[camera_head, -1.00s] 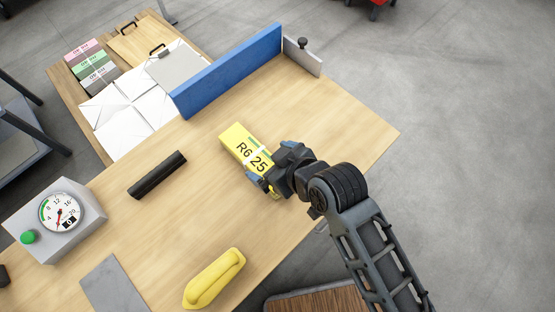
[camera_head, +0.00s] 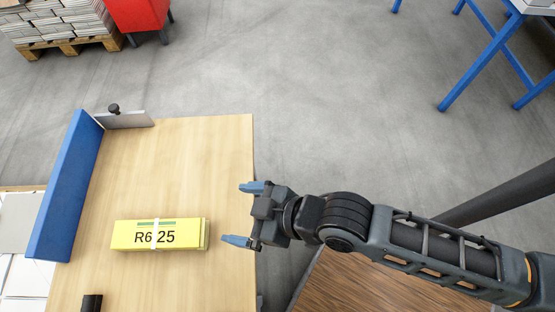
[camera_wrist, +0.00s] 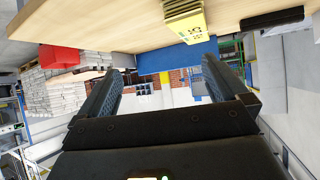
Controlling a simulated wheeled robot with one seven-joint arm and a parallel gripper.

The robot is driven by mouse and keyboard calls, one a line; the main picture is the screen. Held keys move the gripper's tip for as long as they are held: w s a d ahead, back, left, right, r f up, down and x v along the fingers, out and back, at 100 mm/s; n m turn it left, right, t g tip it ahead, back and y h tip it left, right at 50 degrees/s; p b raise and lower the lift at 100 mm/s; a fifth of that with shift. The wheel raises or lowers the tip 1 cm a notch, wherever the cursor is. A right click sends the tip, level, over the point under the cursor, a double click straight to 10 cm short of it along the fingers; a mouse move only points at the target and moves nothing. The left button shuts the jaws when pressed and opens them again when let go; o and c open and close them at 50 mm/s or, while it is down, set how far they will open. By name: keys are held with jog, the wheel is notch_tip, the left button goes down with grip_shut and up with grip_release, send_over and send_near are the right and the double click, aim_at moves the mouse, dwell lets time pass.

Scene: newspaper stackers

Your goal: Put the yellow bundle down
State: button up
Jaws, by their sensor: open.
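The yellow bundle (camera_head: 128,234), marked R6 25 with a white strap around it, lies on the wooden table (camera_head: 190,150). My gripper (camera_head: 241,213) is open and empty to the right of the bundle, at the table's right edge, apart from it. In the wrist view the bundle (camera_wrist: 184,20) shows at the top, beyond the two open fingers (camera_wrist: 158,88). Nothing is between the fingers.
A blue panel (camera_head: 62,190) and a grey plate with a black knob (camera_head: 125,119) stand at the table's left and far edges. A black bar (camera_head: 91,303) lies at the lower left. A red cabinet (camera_head: 138,12) and a pallet of stacked papers (camera_head: 55,25) stand behind. Open floor lies beyond the table.

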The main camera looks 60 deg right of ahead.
jog(key=s+d+r+m+t+h, duration=0.1)
jog(key=s+d+r+t, duration=0.1)
jog(key=s+d+r, duration=0.2)
jog(key=s+d+r+m+t+h, duration=0.2)
jog(key=s+d+r, duration=0.2)
jog(key=s+r, duration=0.7)
jog(key=shift+s+d+r, duration=0.15)
jog(key=shift+d+r, duration=0.15)
jog(key=shift+r, duration=0.05)
